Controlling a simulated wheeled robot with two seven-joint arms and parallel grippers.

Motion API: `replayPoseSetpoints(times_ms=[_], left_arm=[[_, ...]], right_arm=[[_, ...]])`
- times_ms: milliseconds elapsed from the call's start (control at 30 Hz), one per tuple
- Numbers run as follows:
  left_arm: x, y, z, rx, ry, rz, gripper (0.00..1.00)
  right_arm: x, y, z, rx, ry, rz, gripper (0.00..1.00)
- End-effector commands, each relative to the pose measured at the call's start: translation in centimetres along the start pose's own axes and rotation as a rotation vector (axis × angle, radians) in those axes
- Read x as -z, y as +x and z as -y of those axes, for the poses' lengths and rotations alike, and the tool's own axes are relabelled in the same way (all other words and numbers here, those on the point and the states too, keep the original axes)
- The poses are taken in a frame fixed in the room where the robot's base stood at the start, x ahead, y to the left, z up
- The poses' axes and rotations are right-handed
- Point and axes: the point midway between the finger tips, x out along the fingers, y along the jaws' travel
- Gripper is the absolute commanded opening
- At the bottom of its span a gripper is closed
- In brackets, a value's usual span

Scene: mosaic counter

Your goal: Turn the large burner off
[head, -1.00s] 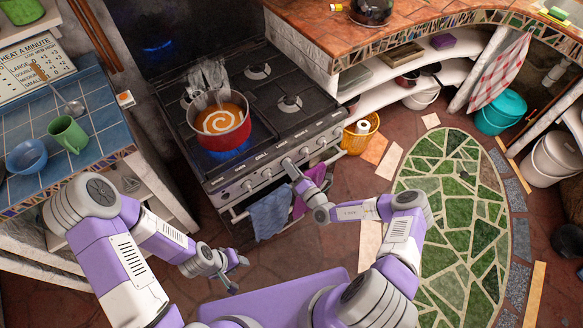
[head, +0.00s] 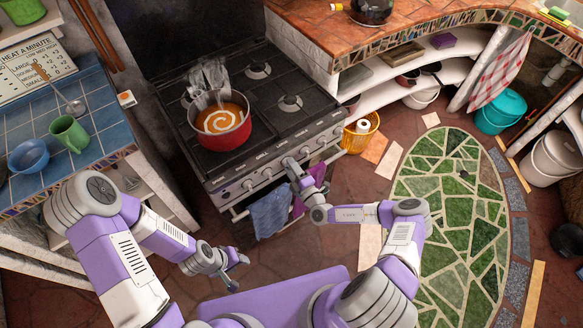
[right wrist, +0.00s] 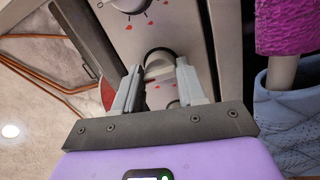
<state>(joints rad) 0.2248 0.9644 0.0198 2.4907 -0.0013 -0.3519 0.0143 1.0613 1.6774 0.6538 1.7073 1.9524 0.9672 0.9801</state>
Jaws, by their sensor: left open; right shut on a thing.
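The stove (head: 300,125) stands against the wall, with a row of knobs along its front panel. A red pot (head: 225,136) of orange soup with a pale swirl sits on its front left burner. No flame shows under the pot. My right gripper (head: 290,165) is at the front panel. In the right wrist view its fingers (right wrist: 158,78) are shut on a round knob (right wrist: 158,60), one finger on each side. The gripper hides this knob in the head view. My left gripper (head: 238,271) is open and empty, low in front of the stove, away from it.
A blue towel (head: 270,212) and a purple cloth (head: 316,177) hang on the stove front below the knobs. A blue-tiled counter (head: 105,105) with a green mug (head: 69,135) and blue bowl (head: 28,157) stands at left. The green mosaic floor (head: 450,210) is clear.

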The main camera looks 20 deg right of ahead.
Motion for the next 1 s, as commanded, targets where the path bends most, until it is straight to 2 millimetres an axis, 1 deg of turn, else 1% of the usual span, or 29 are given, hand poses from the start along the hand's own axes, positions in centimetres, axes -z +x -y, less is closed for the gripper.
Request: replayPoseSetpoints(times_ms=[200,567,600,733,1000], left_arm=[[0.00,-0.01,0.00,0.000,0.000,0.000,0.43],[0.00,-0.01,0.00,0.000,0.000,0.000,0.43],[0.00,-0.01,0.00,0.000,0.000,0.000,0.43],[0.00,-0.01,0.00,0.000,0.000,0.000,0.43],[0.00,-0.03,-0.01,0.000,0.000,0.000,0.43]], right_arm=[[-0.01,-0.12,0.24,0.008,0.033,0.003,0.10],[0.03,-0.13,0.29,0.009,0.038,0.003,0.10],[0.03,-0.14,0.30,0.009,0.038,0.003,0.43],[0.03,-0.11,0.23,0.007,0.037,0.003,0.63],[0.04,-0.09,0.11,0.005,0.034,0.002,0.64]])
